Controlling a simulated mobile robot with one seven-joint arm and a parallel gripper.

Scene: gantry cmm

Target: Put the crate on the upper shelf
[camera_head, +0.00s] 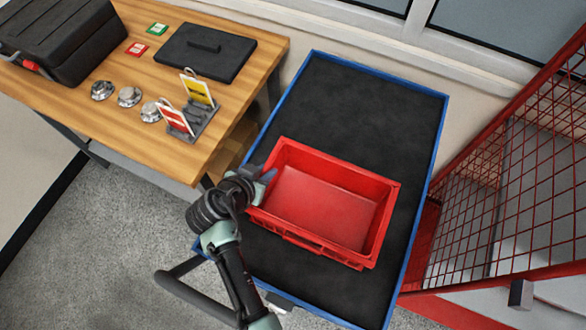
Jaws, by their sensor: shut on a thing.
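The red crate (325,207) is open-topped and empty, and sits on the dark top shelf of a blue-rimmed cart (352,100). It looks level; I cannot tell whether it rests fully on the mat. My gripper (268,178) is at the crate's left wall, shut on its rim near the upper left corner. The fingertips are partly hidden by my wrist and the crate wall. No lower level of the cart shows clearly.
A wooden table (235,52) stands at the left, with a black case (75,35), a black lid (205,50), several metal knobs and a card holder (190,120). A red mesh fence (500,160) stands close at the right. The cart's far end is clear.

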